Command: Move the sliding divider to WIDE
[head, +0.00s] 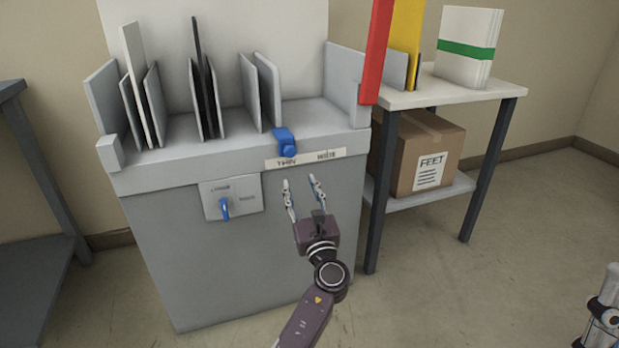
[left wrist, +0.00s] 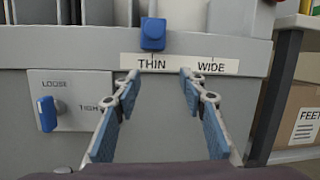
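The sliding divider's blue handle (head: 286,142) sits on the front edge of the grey cabinet, above the THIN mark of a white label strip (head: 306,158). In the left wrist view the blue handle (left wrist: 152,34) is above THIN, and WIDE is to its right on the label (left wrist: 181,65). My left gripper (head: 302,182) is open and empty, in front of the cabinet and below the label. In the left wrist view its two fingers (left wrist: 158,82) are spread apart below the handle, touching nothing that I can see. Part of my right arm (head: 606,310) shows at the right edge; its fingertips are not clear.
A blue lever (head: 224,208) on a LOOSE/TIGHT plate (head: 248,194) is left of my gripper. Upright panels (head: 262,90) stand in the cabinet top. A side table (head: 450,92) at right holds red and yellow boards and a white stack; a cardboard box (head: 415,165) is beneath.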

